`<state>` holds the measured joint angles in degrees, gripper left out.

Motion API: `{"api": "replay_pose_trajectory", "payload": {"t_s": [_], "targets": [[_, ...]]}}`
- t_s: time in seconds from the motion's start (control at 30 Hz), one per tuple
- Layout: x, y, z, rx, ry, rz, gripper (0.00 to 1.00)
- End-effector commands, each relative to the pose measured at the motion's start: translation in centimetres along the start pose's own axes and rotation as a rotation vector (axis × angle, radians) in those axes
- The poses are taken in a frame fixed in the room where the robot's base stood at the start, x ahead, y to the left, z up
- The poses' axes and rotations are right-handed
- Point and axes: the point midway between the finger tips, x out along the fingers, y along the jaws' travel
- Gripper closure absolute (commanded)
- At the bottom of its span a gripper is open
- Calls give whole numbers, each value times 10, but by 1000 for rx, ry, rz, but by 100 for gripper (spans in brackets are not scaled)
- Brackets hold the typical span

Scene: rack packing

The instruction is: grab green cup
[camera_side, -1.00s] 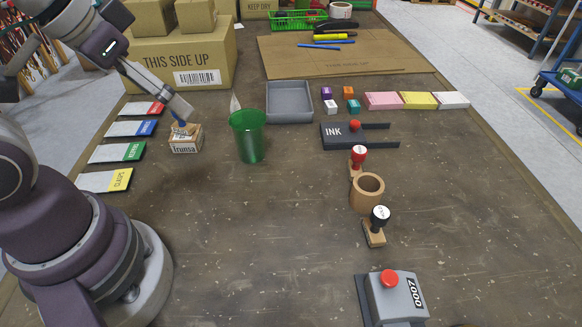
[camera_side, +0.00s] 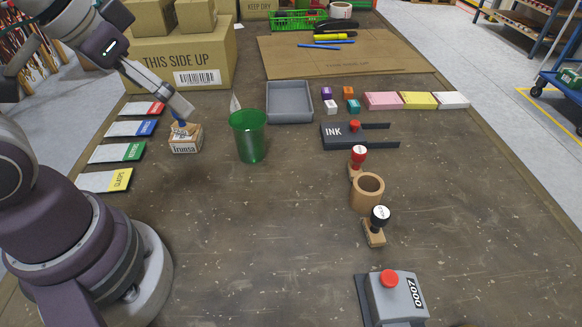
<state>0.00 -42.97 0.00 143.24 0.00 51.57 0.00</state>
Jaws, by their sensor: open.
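The green cup (camera_side: 249,138) stands upright on the brown table, left of the picture's middle. It is a tall translucent green cup, wider at the top. My gripper (camera_side: 186,112) is to the left of the cup and apart from it, just above a small printed box (camera_side: 186,140) with a blue top piece. The gripper is open. Its fingertips are small in this view, and I cannot tell whether they touch the box's blue top.
A grey tray (camera_side: 289,119) sits behind the cup. A black ink holder (camera_side: 345,143), stamps and a wooden cup (camera_side: 367,203) stand to the right. Coloured cards (camera_side: 117,152) lie at the left, and cartons (camera_side: 180,45) stand behind. The table in front of the cup is clear.

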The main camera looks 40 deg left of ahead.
Motion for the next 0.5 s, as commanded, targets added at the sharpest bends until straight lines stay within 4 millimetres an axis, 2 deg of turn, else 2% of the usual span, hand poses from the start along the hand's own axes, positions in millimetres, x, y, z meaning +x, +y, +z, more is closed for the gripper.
{"api": "replay_pose_trajectory", "payload": {"t_s": [0.13,0.27,0.4,0.5], "targets": [[2,-2,-6,-40,-15,-9,0],[19,-8,-32,-235,-72,-71,0],[57,-14,-65,-510,-115,-196,0],[88,-15,-78,-672,-117,-288,0]]}}
